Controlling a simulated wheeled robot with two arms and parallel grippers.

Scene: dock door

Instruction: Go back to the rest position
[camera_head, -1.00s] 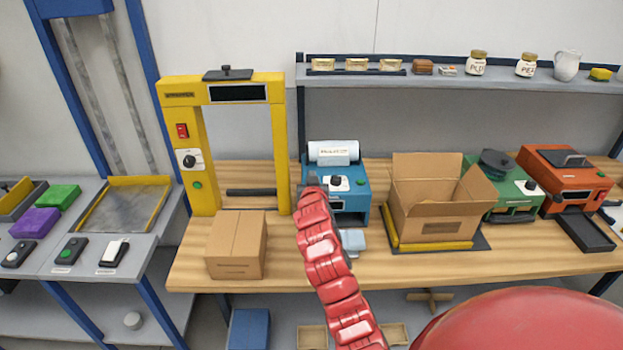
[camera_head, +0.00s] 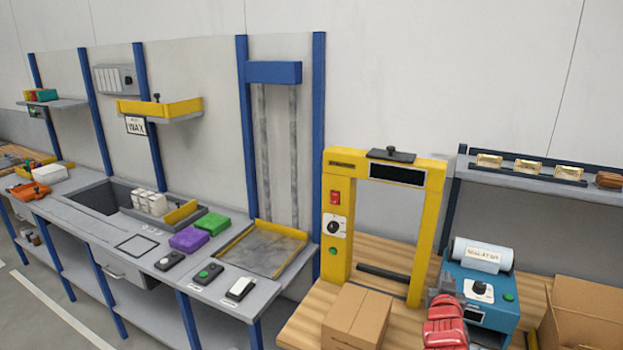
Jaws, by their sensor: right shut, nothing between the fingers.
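My right gripper (camera_head: 444,284), grey at the end of my red arm, shows at the lower right. It is shut and empty. It is in front of the left edge of the blue label machine (camera_head: 490,292) with a white roll on top; I cannot tell whether they touch. To its left a closed cardboard box (camera_head: 357,318) stands on the wooden bench (camera_head: 305,325). A yellow frame (camera_head: 337,240) with a black display and a red switch stands behind the box. My left gripper is not in view.
An open cardboard box (camera_head: 585,318) is at the right edge. A grey bench at left holds a green block (camera_head: 212,223), a purple block (camera_head: 189,239), several small switch units and a yellow-edged tray (camera_head: 264,249). A shelf (camera_head: 545,183) hangs above the label machine.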

